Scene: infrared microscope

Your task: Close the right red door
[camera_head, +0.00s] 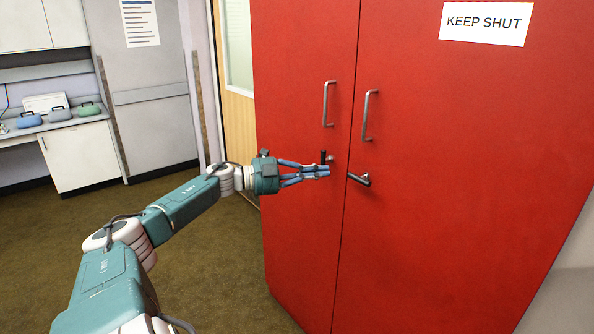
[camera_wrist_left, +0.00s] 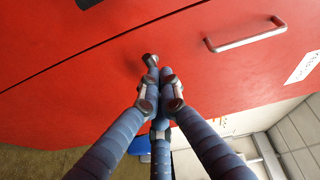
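The right red door (camera_head: 455,180) carries a vertical silver handle (camera_head: 370,115) and a dark lever (camera_head: 359,179) near its left edge. It meets the left red door (camera_head: 290,60) at a thin dark seam, with no clear gap showing. My left gripper (camera_head: 328,171) is in front of the left door, just below that door's small lever (camera_head: 323,157) and left of the seam. In the left wrist view its fingers (camera_wrist_left: 161,84) are drawn together with nothing clear between them. Whether they touch the lever or door, I cannot tell. My right gripper is out of view.
The left door has its own silver handle (camera_head: 328,104). A "KEEP SHUT" sign (camera_head: 485,23) is on the right door. Open brown carpet (camera_head: 215,270) lies left of the cabinet. A counter (camera_head: 75,150) with several small coloured cases stands at the far left.

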